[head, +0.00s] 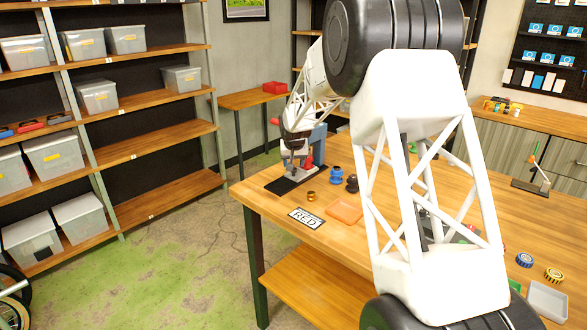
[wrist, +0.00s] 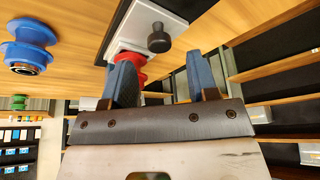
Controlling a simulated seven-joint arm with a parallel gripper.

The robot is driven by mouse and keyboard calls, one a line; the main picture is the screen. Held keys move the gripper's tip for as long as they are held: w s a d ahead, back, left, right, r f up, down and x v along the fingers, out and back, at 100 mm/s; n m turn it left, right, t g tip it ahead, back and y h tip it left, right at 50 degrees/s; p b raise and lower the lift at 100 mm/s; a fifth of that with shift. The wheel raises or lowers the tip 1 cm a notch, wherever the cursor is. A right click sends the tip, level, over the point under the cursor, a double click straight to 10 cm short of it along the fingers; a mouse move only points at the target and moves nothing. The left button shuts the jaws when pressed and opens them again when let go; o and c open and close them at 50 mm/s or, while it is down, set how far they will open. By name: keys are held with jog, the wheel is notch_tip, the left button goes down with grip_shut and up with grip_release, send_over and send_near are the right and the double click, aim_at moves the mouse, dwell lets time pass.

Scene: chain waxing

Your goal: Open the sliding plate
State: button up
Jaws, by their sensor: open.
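A machine with a grey-blue column (head: 319,142) and a black base (head: 284,184) stands near the left corner of the table. It has a red part (head: 307,161). In the wrist view a light grey plate (wrist: 168,22) with a black knob (wrist: 158,40) is ahead of my gripper, and a red round part (wrist: 128,62) shows beside it. I cannot tell for certain whether this plate is the sliding plate. My gripper (wrist: 162,68) is open, its blue fingers apart and close to the knob, with nothing held. In the head view my gripper (head: 291,155) partly hides the machine.
A blue spool-shaped piece (head: 335,174) and a darker one (head: 352,184) stand right of the machine. My arm hides the middle of the wooden table (head: 285,235).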

jog(key=shift+x, duration=1.9)
grip_shut()
